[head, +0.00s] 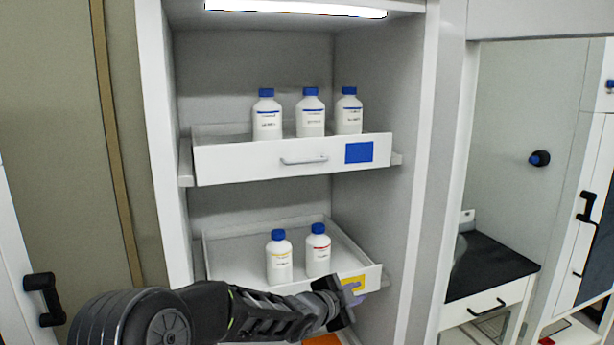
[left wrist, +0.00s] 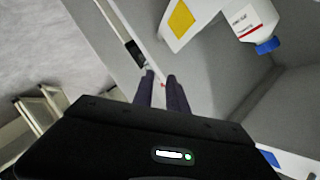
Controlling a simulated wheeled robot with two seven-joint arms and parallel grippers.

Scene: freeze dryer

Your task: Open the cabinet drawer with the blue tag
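The drawer with the blue tag (head: 235,165) is the upper white drawer in the head view. Its blue tag (head: 359,152) is right of its bar handle (head: 303,160). Several white bottles with blue caps (head: 311,112) stand upright in it. My left gripper (head: 352,292) is low in the head view, in front of the lower drawer's yellow tag and below the blue-tag handle, apart from it. In the left wrist view its two dark fingers (left wrist: 161,78) are a narrow gap apart with nothing seen between them. My right gripper is not in view.
The lower drawer (head: 225,258) holds two bottles (head: 279,257) and has a yellow tag (head: 352,283), partly covered by my gripper. An orange patch (head: 322,340) shows below. Cabinet side walls (head: 160,130) bound the shelves. A black counter (head: 490,265) stands at right.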

